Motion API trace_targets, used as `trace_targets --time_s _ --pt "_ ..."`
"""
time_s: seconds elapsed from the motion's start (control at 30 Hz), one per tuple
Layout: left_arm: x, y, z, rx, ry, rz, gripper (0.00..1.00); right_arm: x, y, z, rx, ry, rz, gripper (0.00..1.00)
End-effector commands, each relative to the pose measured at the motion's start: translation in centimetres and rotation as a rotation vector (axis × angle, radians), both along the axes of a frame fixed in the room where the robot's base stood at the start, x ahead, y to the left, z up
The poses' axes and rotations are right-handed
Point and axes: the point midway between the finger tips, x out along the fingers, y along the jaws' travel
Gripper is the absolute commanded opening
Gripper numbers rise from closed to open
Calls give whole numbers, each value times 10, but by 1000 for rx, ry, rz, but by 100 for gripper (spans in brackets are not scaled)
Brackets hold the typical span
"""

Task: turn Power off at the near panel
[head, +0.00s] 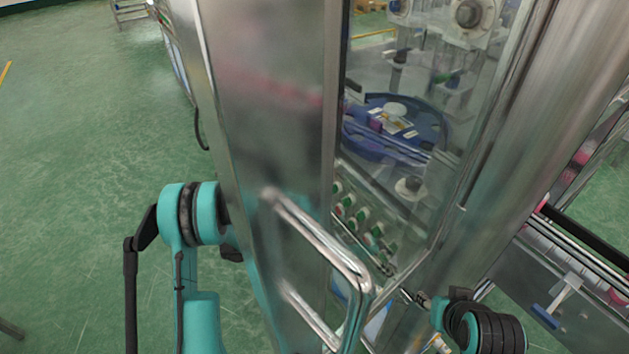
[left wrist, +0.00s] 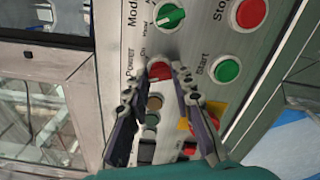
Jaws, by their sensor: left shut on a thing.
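In the left wrist view, a red Power knob (left wrist: 160,70) sits on a light grey control panel (left wrist: 205,42), with "Power" and "On" printed beside it. My left gripper (left wrist: 163,72) is shut on this knob, one fingertip on each side. The knob is partly covered by the fingers, so its exact turn is hard to read. In the head view my left arm reaches to the left side of the metal cabinet (head: 270,110), which hides the gripper and panel. Part of my right arm shows at the lower right, but its gripper is not identifiable.
Around the knob are a green Mode selector (left wrist: 170,16), a green Start button (left wrist: 227,70) and a red Stop button (left wrist: 251,12). A metal door handle (head: 320,240) projects from the cabinet. A conveyor (head: 575,265) lies at right. Green floor is open at left.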

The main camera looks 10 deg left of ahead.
Motion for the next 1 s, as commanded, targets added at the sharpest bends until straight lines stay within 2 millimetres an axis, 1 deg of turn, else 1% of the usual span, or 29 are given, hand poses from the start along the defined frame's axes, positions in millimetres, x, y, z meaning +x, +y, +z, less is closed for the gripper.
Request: trace_targets --time_s 0.33,0.87,0.9,0.97,1.0 --pt "0 0 0 -100 101 0 0 0 0 0 0 0 0 40" --pt "0 0 0 -119 120 0 0 0 0 0 0 0 0 40" --pt "0 0 0 -119 120 0 26 0 0 0 0 0 0 40" --pt "0 0 0 -119 120 0 42 0 0 0 0 0 0 40" --pt "0 0 0 -119 120 0 45 0 0 0 0 0 0 40"
